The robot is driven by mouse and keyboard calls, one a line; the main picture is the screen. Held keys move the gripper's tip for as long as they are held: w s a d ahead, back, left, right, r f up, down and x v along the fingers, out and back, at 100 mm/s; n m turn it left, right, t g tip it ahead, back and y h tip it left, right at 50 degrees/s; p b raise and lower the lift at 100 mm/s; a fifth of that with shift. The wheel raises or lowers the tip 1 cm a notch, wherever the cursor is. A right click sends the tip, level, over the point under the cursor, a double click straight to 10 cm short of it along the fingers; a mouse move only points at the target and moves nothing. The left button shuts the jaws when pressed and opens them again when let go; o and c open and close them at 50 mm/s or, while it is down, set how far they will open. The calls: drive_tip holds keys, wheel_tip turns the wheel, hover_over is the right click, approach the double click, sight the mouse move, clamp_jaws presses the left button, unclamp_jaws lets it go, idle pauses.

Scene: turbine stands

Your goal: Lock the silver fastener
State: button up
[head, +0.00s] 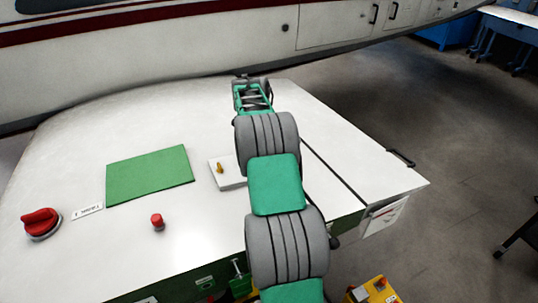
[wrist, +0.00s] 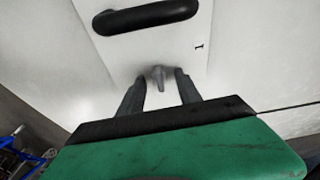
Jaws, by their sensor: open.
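The silver fastener (wrist: 158,76) is a small grey, lever-like piece on a white panel (wrist: 120,55) in the wrist view. My gripper (wrist: 161,82) is open, with one dark finger on each side of the fastener. I see a small gap to each finger, but cannot tell how far the fingertips are from the panel. In the head view my gripper (head: 243,78) is small, at the far edge of the white bench near the white body behind it. The fastener is hidden in that view.
A black handle (wrist: 146,15) is just above the fastener, with a printed "1" to its right. The bench top (head: 200,120) carries a green mat (head: 150,175), a red knob (head: 40,222), a red button (head: 157,221) and a white block with a brass-coloured piece (head: 220,168).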

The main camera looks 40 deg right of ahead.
drive_tip(key=shift+r, duration=0.1)
drive_tip(key=r+p, duration=0.4)
drive_tip(key=r, duration=0.1)
drive_tip(key=shift+w+d+p, duration=0.1)
drive_tip(key=shift+d+p, duration=0.25)
drive_tip(key=shift+p, duration=0.05)
drive_tip(key=shift+f, duration=0.15)
